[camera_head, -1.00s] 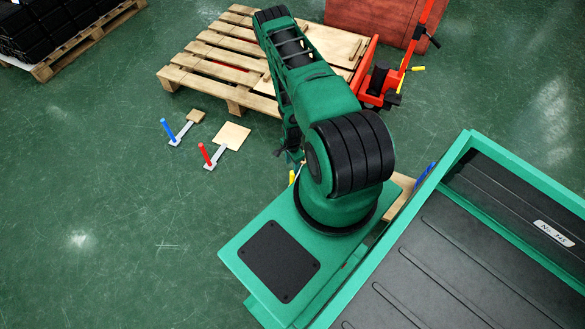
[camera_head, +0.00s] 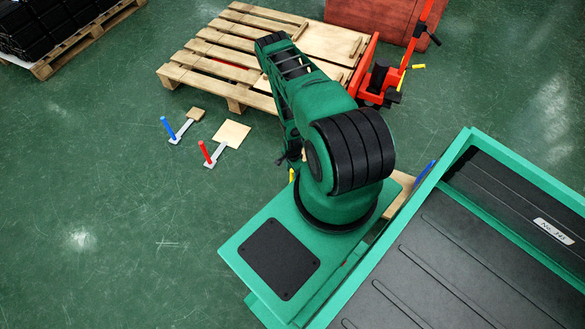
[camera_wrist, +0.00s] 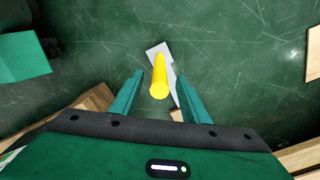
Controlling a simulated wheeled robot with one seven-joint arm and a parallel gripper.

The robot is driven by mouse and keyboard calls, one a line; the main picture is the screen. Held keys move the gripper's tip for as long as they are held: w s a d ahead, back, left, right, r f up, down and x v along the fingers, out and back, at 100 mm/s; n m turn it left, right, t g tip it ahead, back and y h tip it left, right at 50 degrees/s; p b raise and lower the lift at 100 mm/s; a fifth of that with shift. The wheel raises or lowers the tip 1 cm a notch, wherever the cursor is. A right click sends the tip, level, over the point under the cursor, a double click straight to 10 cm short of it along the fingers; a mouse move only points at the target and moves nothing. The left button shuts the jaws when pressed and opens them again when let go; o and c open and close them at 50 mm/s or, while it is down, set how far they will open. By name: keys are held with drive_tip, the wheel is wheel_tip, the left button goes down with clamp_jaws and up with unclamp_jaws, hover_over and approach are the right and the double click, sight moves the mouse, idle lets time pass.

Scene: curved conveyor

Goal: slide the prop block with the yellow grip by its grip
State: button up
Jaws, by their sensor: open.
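The yellow grip (camera_wrist: 159,78) of the prop block stands between the two open fingers of my gripper (camera_wrist: 158,92) in the wrist view, with a gap on each side. Its grey metal plate (camera_wrist: 155,50) shows on the floor just beyond the grip; the wooden block itself cannot be made out for certain. In the head view only a bit of the yellow grip (camera_head: 292,175) shows beside my arm, which hides the rest. My gripper (camera_head: 290,157) is mostly hidden behind my arm there.
Prop blocks with a blue grip (camera_head: 168,128) and a red grip (camera_head: 205,151) lie on the floor to the left. A wooden pallet (camera_head: 236,88) and a red pallet jack (camera_head: 379,85) stand behind. A blue grip (camera_head: 425,172) shows at right.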

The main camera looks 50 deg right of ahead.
drive_tip(key=shift+f, duration=2.4)
clamp_jaws()
